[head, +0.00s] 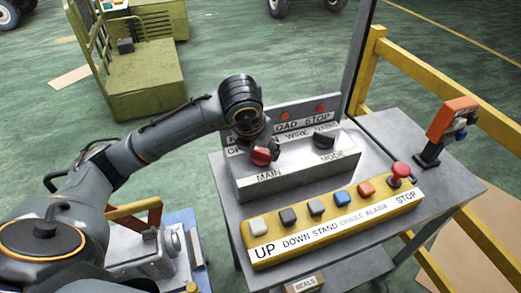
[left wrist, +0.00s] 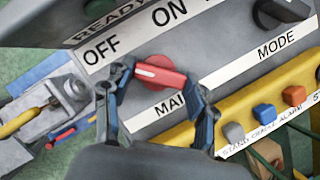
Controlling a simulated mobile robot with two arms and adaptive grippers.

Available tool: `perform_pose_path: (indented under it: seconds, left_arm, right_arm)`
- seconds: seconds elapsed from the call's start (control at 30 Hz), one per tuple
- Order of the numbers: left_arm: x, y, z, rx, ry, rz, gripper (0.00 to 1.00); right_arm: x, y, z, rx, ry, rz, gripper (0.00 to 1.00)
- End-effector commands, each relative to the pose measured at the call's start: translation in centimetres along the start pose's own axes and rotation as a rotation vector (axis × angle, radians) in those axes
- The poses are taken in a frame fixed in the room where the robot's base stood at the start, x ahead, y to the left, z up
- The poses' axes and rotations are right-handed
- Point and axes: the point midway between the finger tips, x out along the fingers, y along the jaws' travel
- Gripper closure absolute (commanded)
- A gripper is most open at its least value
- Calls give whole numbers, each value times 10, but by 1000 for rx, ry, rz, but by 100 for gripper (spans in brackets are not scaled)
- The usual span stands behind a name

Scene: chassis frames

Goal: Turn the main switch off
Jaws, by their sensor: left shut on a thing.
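The main switch is a red knob (head: 262,157) above the MAIN label on the grey upright box. In the left wrist view its red bar (left wrist: 160,75) lies nearly level, tilted slightly down to the right, with a white mark on its left part. The OFF label (left wrist: 101,50) is up and left of the knob and the ON label (left wrist: 168,13) is above it. My left gripper (head: 257,146) reaches down from above and is shut on the knob, one finger at each end of the bar. My right gripper is not in view.
A black MODE knob (head: 324,140) sits right of the switch. A yellow button box (head: 330,222) with several buttons, including a red STOP button (head: 401,170), lies in front. An orange and black device (head: 450,125) stands right. Yellow railings (head: 375,60) edge the right side.

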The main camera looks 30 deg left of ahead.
Motion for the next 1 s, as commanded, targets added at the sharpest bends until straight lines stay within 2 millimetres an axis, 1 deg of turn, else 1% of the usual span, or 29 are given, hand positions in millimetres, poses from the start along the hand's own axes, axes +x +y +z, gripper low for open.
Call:
perform_pose_path:
  seconds: [0.3,0.33,0.37,0.4,0.43,0.77,0.87,0.97,1.0]
  left_arm:
    - [0,1,1,-7,-1,1,75]
    - [0,1,1,-7,-1,1,38]
    - [0,1,1,-7,-1,1,31]
    - [0,1,1,-6,-1,1,23]
    - [0,1,1,-6,-1,1,21]
    - [-2,0,0,-3,-1,0,21]
    - [-10,0,2,-3,-4,-2,21]
    - [-25,0,2,-3,-5,-2,21]
    - [-34,0,2,-2,-7,0,21]
  right_arm:
    - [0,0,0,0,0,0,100]
    - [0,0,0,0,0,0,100]
    - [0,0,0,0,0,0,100]
    - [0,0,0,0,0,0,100]
    - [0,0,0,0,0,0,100]
    - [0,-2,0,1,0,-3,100]
    - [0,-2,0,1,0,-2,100]
    - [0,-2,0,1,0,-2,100]
    - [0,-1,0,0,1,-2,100]
